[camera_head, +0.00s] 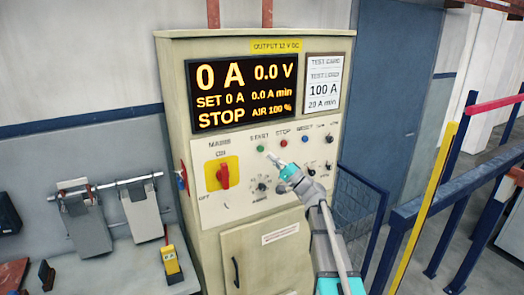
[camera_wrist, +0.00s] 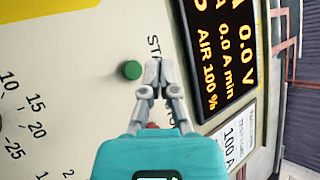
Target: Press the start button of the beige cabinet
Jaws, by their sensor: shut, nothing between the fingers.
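The beige cabinet (camera_head: 175,80) stands in the middle of the head view. Its green start button (camera_head: 260,149) sits under the START label on the control panel. In the wrist view the green button (camera_wrist: 132,70) lies just left of my fingertips. My gripper (camera_head: 270,156) is shut and empty, with its tips in front of the panel, slightly below and right of the green button. It also shows in the wrist view (camera_wrist: 158,62), covering part of the label. I cannot tell whether the tips touch the panel. The display (camera_head: 243,92) reads STOP, 0 A and 0.0 V.
A red button (camera_head: 283,144) and a blue button (camera_head: 305,139) sit right of the green one. A red rotary mains switch (camera_head: 222,175) is at the panel's left. Blue and yellow railings (camera_head: 428,205) stand at right; a bench (camera_head: 130,265) is at left.

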